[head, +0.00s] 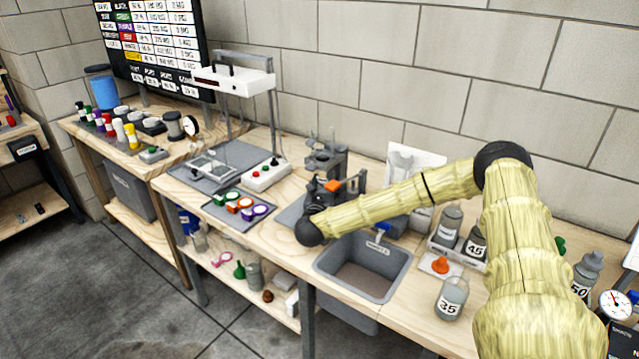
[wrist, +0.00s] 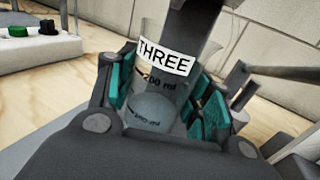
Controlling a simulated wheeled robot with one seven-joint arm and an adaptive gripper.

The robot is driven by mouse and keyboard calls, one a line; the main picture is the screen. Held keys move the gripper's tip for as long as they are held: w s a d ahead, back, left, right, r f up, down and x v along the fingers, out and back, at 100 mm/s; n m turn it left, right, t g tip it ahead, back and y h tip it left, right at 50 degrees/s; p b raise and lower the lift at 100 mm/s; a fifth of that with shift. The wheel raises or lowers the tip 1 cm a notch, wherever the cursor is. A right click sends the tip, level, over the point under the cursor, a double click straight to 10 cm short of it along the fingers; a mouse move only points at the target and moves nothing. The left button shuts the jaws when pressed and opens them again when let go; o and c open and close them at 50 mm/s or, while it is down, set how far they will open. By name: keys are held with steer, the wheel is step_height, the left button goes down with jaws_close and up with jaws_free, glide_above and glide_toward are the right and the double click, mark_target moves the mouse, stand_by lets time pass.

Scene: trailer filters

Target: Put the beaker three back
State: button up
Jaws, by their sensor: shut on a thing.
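The beaker three (wrist: 158,90) is a clear glass beaker with a white label reading THREE and a 200 ml mark. In the wrist view it sits between the two green-padded fingers of my gripper (wrist: 168,105), which is shut on it. A dark upright post stands close behind or above the beaker and hides part of its rim. I cannot tell whether its base touches anything. In the head view my gripper (head: 318,208) is at the dark stand (head: 328,160) on the bench, largely hidden behind my arm. The beaker cannot be made out there.
A grey sink basin (head: 362,268) is set into the bench in front of my arm. A tray with colored containers (head: 238,207) and a white button box (head: 268,175) lie to the left. Bottles marked 45 (head: 475,243) and 35 (head: 451,298) stand to the right.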

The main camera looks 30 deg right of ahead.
steer(key=shift+w+a+f, duration=0.1)
steer(key=shift+w+a, duration=0.25)
steer(key=shift+a, duration=0.2)
steer(key=shift+s+d, duration=0.1)
steer(key=shift+f+b, duration=0.15)
steer(key=shift+b, duration=0.15)
steer(key=o, duration=1.3)
steer(key=shift+c, duration=0.2)
steer(key=shift+r+p, duration=0.3)
steer(key=shift+p, duration=0.1)
steer(key=b+v, duration=0.3)
steer(key=v, duration=0.9)
steer(key=shift+f, duration=0.15)
